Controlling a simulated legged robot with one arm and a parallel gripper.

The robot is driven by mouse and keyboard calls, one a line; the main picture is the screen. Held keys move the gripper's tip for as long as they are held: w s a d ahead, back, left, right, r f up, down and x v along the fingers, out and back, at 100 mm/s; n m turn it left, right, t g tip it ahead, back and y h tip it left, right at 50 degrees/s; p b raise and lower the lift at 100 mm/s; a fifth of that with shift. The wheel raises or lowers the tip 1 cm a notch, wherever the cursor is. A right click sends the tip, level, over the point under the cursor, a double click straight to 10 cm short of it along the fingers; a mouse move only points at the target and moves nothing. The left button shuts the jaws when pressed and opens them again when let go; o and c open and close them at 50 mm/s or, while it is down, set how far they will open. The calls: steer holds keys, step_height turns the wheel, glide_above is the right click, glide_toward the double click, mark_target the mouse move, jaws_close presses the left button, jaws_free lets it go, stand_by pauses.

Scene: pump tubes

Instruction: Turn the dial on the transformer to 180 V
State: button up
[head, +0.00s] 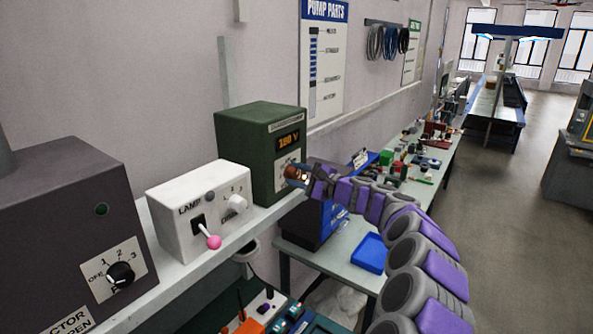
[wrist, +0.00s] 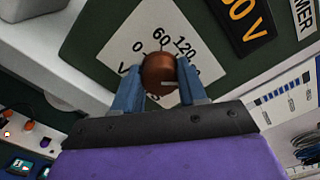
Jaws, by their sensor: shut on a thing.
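The transformer (head: 250,150) is a dark green box on the shelf, with an amber display (head: 289,140) that appears to read 180 V. The wrist view shows only part of the display (wrist: 246,22). The brown dial (wrist: 159,68) sits on a white scale plate (wrist: 125,45) with 0, 60 and 120 visible; other marks are partly hidden. A light pointer mark on the dial points toward the right in the wrist view. My gripper (wrist: 158,76) is shut on the dial, one blue finger on each side. In the head view, my gripper (head: 303,178) reaches the transformer's front from the right.
A white lamp box (head: 197,208) with a pink-tipped lever stands left of the transformer. A dark grey box (head: 75,235) with a rotary knob is farther left. A bench with a blue tray (head: 370,253) lies below; the floor at right is open.

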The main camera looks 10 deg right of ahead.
steer(key=shift+f, duration=0.35)
steer(key=o, duration=0.7)
steer(key=shift+c, duration=0.2)
steer(key=o, duration=0.4)
steer(key=shift+w+d, duration=0.15)
steer(key=shift+d, duration=0.05)
steer(key=shift+r, duration=0.2)
steer(key=b+v, duration=0.2)
steer(key=v, duration=1.5)
steer(key=shift+d, duration=0.2)
